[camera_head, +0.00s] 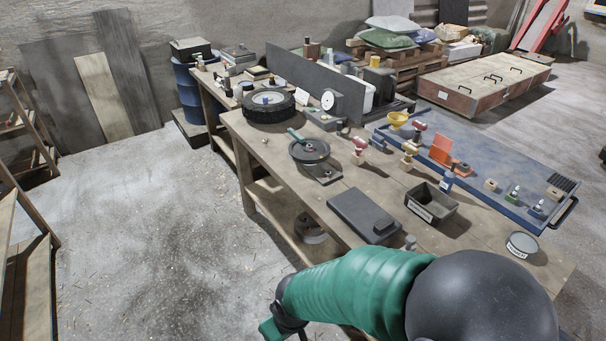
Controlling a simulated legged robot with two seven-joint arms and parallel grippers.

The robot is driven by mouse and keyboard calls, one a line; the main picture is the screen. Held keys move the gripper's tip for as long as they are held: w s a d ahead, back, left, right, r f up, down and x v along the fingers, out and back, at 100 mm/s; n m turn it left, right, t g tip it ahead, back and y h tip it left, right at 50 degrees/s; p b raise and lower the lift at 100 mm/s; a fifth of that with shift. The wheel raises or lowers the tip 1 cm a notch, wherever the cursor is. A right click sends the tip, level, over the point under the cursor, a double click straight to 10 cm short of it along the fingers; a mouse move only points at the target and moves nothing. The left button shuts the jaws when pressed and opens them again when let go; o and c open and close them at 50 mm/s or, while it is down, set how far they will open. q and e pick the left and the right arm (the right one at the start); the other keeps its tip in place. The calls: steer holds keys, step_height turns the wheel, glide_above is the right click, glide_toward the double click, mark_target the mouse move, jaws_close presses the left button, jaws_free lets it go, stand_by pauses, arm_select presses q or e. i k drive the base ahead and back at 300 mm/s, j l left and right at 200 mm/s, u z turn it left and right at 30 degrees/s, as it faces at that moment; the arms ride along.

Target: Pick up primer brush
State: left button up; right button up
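A tool with a green handle (295,134) lies on top of a round dark grey pan or wheel (309,151) on the wooden workbench. It may be the primer brush, but its bristle end is too small to make out. My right arm comes in from the bottom right in a green sleeve. My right gripper (270,329) is low at the bottom edge, in front of the bench and well apart from the green-handled tool. Its fingers are partly cut off, so I cannot tell if it is open. My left gripper is not in view.
Open concrete floor (150,230) lies left of the bench.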

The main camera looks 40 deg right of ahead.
mark_target(410, 241)
steer(key=i+z, duration=0.35)
steer(key=i+j+z, duration=0.2)
steer(key=i+z, duration=0.15)
steer(key=i+j+z, duration=0.35)
steer(key=i, duration=0.15)
steer(key=i+z, duration=0.15)
steer(key=z, duration=0.35)
steer(key=i+j+z, duration=0.1)
steer(key=z, duration=0.35)
steer(key=i+j+z, duration=0.1)
steer(key=z, duration=0.4)
steer(key=i+j+z, duration=0.1)
steer(key=z, duration=0.35)
steer(key=j+z, duration=0.25)
steer(key=z, duration=0.25)
steer(key=i+j+z, duration=0.1)
steer(key=j+z, duration=0.15)
steer(key=z, duration=0.2)
steer(key=i+j+z, duration=0.1)
steer(key=z, duration=0.3)
steer(key=j+z, duration=0.3)
steer(key=z, duration=0.15)
steer(key=j+z, duration=0.25)
steer(key=z, duration=0.15)
steer(key=j+z, duration=0.25)
steer(key=z, duration=0.2)
steer(key=i, duration=0.05)
